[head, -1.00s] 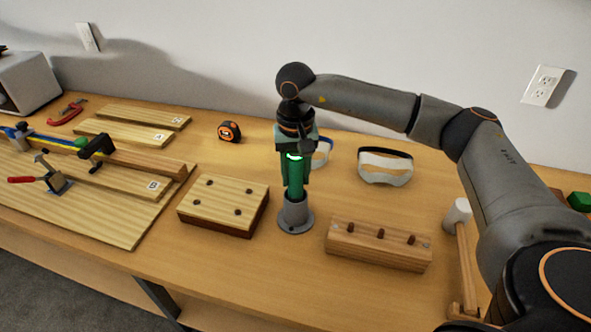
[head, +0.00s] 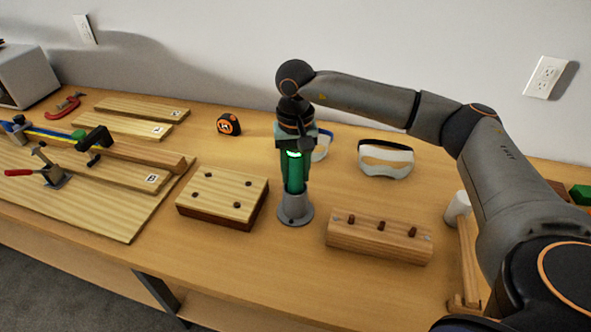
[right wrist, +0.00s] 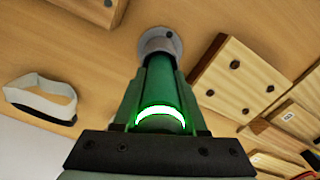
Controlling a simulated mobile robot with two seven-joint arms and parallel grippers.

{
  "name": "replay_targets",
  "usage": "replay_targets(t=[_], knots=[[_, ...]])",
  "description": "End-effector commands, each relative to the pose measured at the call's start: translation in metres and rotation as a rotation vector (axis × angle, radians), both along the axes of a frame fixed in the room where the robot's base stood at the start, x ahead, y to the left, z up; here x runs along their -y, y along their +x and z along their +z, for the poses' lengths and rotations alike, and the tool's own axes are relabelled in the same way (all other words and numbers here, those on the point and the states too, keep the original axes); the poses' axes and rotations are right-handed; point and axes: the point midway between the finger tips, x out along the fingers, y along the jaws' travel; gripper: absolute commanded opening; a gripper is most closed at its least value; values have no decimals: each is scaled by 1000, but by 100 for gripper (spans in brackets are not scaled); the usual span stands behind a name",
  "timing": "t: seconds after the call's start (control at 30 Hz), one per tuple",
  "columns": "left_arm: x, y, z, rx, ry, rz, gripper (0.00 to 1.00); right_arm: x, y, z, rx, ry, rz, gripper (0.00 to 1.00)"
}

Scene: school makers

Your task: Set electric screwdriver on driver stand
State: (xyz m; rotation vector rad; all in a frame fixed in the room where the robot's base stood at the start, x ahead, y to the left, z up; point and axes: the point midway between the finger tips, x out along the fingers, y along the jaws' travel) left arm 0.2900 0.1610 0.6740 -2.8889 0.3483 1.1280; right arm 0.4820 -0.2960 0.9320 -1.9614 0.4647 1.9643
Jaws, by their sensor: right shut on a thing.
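The green electric screwdriver (head: 293,172) stands upright with a glowing green ring on its upper body. Its lower end is inside the grey driver stand (head: 295,211), a round cup on a flanged base on the table; whether the tip touches bottom is hidden. My right gripper (head: 294,146) is shut on the screwdriver's upper part from above. In the right wrist view the screwdriver (right wrist: 157,90) runs from the gripper (right wrist: 158,150) into the stand (right wrist: 159,42). My left gripper is out of view.
A wooden block with dark pegs (head: 222,196) lies close left of the stand, a longer pegged block (head: 379,238) to the right. Goggles (head: 386,158) and a tape measure (head: 228,124) are behind. A mallet (head: 466,250) lies at right. Boards and clamps fill the left.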

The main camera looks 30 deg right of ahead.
Motion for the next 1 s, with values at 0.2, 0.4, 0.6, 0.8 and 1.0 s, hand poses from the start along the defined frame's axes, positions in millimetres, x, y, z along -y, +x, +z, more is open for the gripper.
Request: replay_targets(t=[0.2, 0.4, 0.6, 0.8, 1.0], knots=[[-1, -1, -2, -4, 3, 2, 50, 0, 0, 1, 1, 0, 0, 0], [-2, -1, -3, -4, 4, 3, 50, 0, 0, 1, 1, 0, 0, 0], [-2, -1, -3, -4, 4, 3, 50, 0, 0, 0, 1, 0, 0, 0], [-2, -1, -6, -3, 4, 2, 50, 0, 0, -4, 1, 0, 0, 0], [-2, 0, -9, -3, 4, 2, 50, 0, 1, -8, 2, 1, 0, 0]])
